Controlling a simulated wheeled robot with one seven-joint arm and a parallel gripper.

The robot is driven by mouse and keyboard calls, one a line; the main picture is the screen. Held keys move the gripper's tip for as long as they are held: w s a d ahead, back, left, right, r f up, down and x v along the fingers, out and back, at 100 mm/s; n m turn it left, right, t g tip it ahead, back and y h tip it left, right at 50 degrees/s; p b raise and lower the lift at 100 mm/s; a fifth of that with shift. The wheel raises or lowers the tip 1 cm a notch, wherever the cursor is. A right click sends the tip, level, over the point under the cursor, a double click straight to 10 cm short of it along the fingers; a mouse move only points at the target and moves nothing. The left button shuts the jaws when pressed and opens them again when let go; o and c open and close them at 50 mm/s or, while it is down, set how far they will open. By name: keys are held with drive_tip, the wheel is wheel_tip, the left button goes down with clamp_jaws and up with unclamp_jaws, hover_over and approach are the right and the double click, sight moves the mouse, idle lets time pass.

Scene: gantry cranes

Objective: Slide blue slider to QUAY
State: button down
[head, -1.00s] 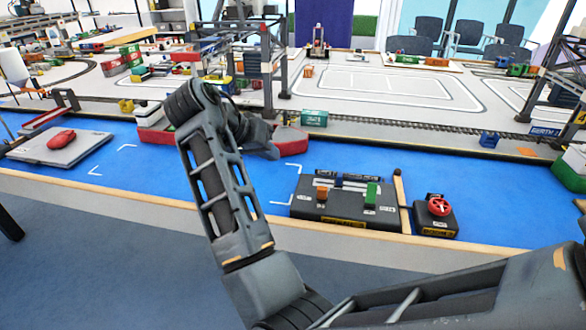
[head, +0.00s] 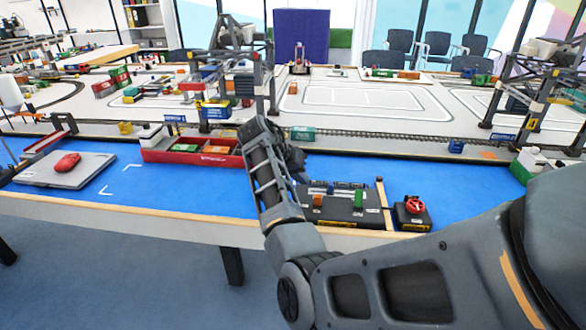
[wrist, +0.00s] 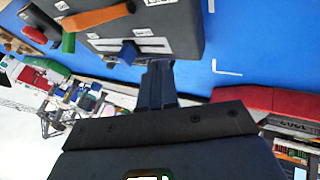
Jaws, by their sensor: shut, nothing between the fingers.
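The black control box (head: 345,215) lies on the blue surface near the table's front edge in the head view. In the wrist view the box (wrist: 185,28) fills the top, with the blue slider (wrist: 130,52) in a pale slot. The slot's small white labels are too blurred to read. My gripper (wrist: 158,68) is shut and empty. Its fingertips are just right of the blue slider, and I cannot tell whether they touch it.
A red barge (head: 190,157) with containers lies at left. A grey pad (head: 90,172) with a red object is farther left. Gantry cranes stand behind.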

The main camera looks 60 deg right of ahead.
sight(327, 189)
drive_tip(key=s, duration=0.1)
drive_tip(key=s+d+f, duration=0.1)
drive_tip(key=s+d+p, duration=0.1)
drive_tip(key=shift+s+d+f, duration=0.2)
drive_tip(key=shift+s+f, duration=0.05)
drive_tip(key=shift+f, duration=0.15)
drive_tip(key=shift+s+d, duration=0.25)
drive_tip(key=shift+s, duration=0.2)
